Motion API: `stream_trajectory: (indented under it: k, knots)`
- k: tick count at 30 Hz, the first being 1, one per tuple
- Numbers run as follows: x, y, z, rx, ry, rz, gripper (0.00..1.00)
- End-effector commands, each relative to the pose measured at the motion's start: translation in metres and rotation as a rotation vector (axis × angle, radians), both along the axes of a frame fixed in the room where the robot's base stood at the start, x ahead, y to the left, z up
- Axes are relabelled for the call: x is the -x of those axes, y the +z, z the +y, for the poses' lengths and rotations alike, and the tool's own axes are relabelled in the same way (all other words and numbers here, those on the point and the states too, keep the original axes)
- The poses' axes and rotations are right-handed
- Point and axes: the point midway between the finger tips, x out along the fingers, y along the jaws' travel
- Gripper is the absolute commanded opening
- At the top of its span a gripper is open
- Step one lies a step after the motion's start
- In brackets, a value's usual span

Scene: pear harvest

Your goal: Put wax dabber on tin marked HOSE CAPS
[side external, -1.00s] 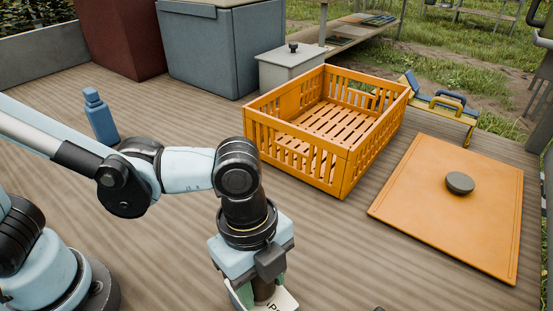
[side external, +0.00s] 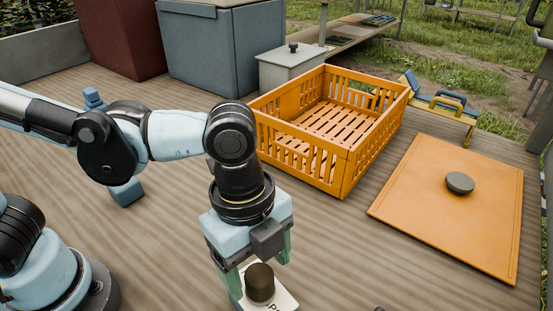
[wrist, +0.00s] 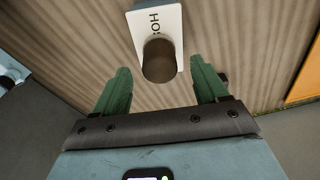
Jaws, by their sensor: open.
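The wax dabber (side external: 261,287), a dark brown rounded cylinder, stands on the pale top of the tin (side external: 284,299), which is cut off by the lower edge of the side view. In the wrist view the tin (wrist: 174,18) shows the letters "HO"; the rest of its marking is covered by the dabber (wrist: 159,64). My gripper (side external: 256,271) is open above the tin, its green fingers on either side of the dabber's upper part. In the wrist view gaps show between the dabber and both fingers of my gripper (wrist: 160,75).
An orange slatted crate (side external: 345,160) stands behind my gripper to the right. An orange board (side external: 420,215) with a dark round knob (side external: 460,183) lies at the right. Bare deck surrounds the tin.

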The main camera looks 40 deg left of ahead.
Motion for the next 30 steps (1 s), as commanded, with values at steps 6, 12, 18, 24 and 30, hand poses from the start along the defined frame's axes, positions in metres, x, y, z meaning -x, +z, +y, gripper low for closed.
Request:
stream_trajectory:
  k: [6,12,18,24,30]
  knots:
    - [-0.001,0.033,0.004,0.000,0.001,0.000,0.73]
    - [-0.001,0.060,0.007,0.000,0.002,0.000,0.73]
    - [-0.002,0.076,0.010,0.000,0.001,0.001,0.73]
    - [-0.013,0.077,0.026,0.020,0.127,-0.022,0.73]
    - [-0.055,0.059,0.099,0.126,0.698,-0.132,0.73]
